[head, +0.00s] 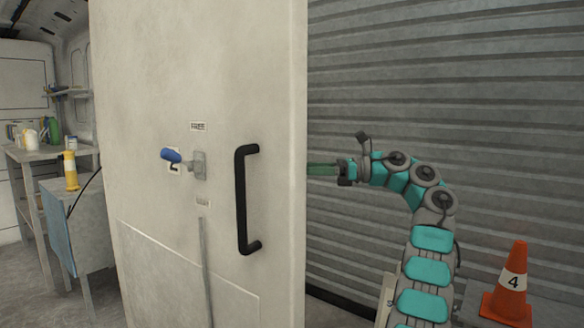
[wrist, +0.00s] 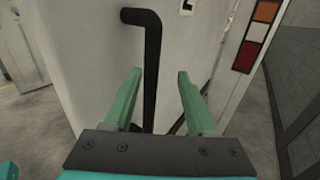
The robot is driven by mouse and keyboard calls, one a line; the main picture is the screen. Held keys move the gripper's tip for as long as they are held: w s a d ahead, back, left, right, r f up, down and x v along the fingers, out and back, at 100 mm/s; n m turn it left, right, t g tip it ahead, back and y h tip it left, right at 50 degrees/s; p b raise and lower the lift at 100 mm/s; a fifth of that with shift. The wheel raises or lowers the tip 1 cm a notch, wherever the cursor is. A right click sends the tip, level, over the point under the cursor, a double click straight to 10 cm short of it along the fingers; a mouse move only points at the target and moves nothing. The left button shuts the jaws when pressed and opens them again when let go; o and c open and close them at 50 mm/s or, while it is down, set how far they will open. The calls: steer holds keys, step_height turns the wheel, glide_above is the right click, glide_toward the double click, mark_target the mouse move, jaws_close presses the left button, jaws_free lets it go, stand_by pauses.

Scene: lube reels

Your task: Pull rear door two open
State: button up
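A tall off-white door (head: 150,80) fills the middle of the head view, with a black bar handle (head: 242,200) near its right edge. A blue-gripped latch lever (head: 172,155) is left of the handle, partly covering a number label. My gripper (head: 312,169) reaches left to the door's right edge; its fingertips may be hidden behind that edge. In the wrist view my gripper (wrist: 160,73) is open, its green fingers apart. A black bar handle (wrist: 151,60) runs between them in the picture; I cannot tell its depth, contact, or whether it is the same handle.
An orange cone (head: 514,285) marked 4 stands at lower right. A grey ribbed shutter wall (head: 450,70) is behind my arm. At left are a shelf with bottles (head: 40,150) and a cabinet (head: 85,225). A striped reflector (wrist: 255,35) is at upper right in the wrist view.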

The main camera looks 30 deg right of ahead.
steer(key=shift+p+v, duration=0.55)
steer(key=shift+v, duration=1.4)
